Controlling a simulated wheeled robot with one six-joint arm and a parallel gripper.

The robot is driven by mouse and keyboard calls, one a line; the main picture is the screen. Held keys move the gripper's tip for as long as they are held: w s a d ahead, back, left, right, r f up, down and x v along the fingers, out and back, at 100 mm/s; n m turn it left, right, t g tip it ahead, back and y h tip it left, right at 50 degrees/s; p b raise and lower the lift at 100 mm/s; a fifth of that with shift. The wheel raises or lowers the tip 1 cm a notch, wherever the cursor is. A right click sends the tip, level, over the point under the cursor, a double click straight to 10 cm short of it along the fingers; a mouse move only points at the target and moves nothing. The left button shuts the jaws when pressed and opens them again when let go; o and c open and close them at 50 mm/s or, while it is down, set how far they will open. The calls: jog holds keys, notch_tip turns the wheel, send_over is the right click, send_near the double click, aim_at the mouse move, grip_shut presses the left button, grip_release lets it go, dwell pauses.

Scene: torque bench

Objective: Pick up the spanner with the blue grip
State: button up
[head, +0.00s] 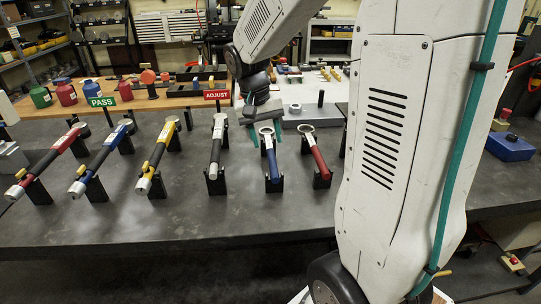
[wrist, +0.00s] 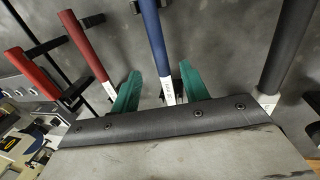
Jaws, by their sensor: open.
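The spanner with the blue grip (head: 271,165) stands in a black holder on the dark bench in the head view, its ring end toward the back. My gripper (head: 265,133) is over its upper part, with teal fingers spread. In the wrist view, the blue grip (wrist: 152,35) runs down from the top edge and its pale shank lies between the two open fingers of my gripper (wrist: 159,76). I see a gap on each side of the shank. The gripper body hides the spanner's lower end in this view.
A red-grip spanner (head: 318,158) stands close on the right and a black-grip one (head: 215,152) on the left. Several torque wrenches (head: 95,160) rest in holders further left, near the PASS sign (head: 101,101) and ADJUST sign (head: 216,94). The bench front is clear.

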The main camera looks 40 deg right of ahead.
aim_at(270, 153)
jog(key=f, duration=0.2)
jog(key=d+f, duration=0.1)
jog(key=f, duration=0.2)
jog(key=shift+w+d, duration=0.1)
grip_shut()
